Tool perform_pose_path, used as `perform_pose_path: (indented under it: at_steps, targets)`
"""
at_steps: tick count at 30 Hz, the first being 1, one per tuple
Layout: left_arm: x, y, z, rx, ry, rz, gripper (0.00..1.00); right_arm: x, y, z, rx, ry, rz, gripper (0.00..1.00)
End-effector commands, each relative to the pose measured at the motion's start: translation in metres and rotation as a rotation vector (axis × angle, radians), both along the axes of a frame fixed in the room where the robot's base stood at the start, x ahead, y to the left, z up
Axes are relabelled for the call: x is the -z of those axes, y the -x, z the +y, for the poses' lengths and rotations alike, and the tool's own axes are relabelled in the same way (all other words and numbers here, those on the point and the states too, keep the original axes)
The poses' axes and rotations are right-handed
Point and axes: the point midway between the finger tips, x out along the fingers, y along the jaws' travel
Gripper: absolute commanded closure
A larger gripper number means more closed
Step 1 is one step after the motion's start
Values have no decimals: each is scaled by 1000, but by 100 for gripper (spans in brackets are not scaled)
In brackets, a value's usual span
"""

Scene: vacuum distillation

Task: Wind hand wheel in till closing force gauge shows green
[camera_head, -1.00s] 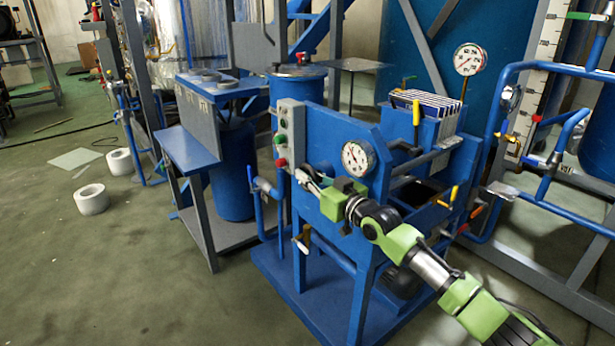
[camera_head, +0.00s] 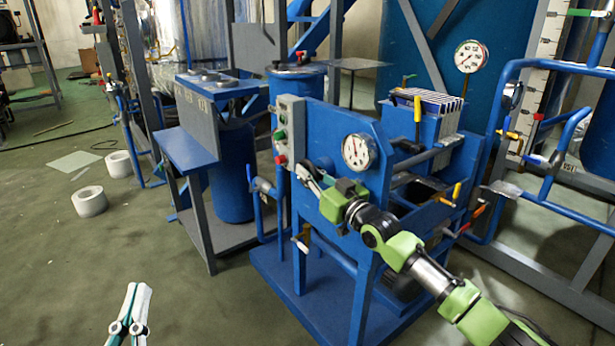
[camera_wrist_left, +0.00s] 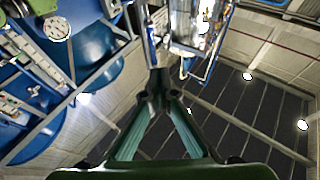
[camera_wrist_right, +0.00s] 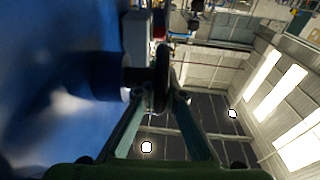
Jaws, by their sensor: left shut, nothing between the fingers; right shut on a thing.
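The hand wheel (camera_wrist_right: 163,75) shows edge-on as a dark disc on a blue hub in the right wrist view. My right gripper (camera_head: 303,172) is shut on its rim at the front of the blue press (camera_head: 330,120). In the head view the gripper and the plate's edge mostly hide the wheel. A round white gauge (camera_head: 358,152) sits on the press's front plate, just right of the wheel; its needle and any green zone are too small to read. My left gripper (camera_head: 138,290) is shut and empty, low at the left over bare floor, well away from the press.
A second gauge (camera_head: 470,57) stands above the press's right side. A control box with buttons (camera_head: 290,133) is left of the wheel. A blue bench (camera_head: 187,149) stands further left. Two white rolls (camera_head: 90,201) lie on the floor. The floor at front left is clear.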

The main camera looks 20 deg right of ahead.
Motion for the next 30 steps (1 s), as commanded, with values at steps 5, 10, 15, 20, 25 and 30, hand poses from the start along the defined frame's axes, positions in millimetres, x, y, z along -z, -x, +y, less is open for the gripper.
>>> perform_pose_path:
  at_steps: [5, 10, 15, 20, 25, 30]
  targets:
    - [-10, 4, 0, 3, 14, -50, 100, 0, 0, 0, 0, -3, -9, 100]
    - [-10, 4, 0, 2, 14, -50, 100, 0, 0, 0, 0, -3, -8, 100]
    - [-10, 4, 0, 2, 14, -49, 100, 0, 0, 0, 0, -3, -8, 74]
    - [-10, 4, 0, 3, 13, -48, 100, 0, 0, 0, 0, -3, -8, 74]
    - [-10, 4, 0, 2, 13, -46, 100, 0, 1, 0, 0, -3, -8, 74]
    - [-10, 4, 0, 2, 13, -46, 100, 4, 12, -4, 0, -3, -5, 74]
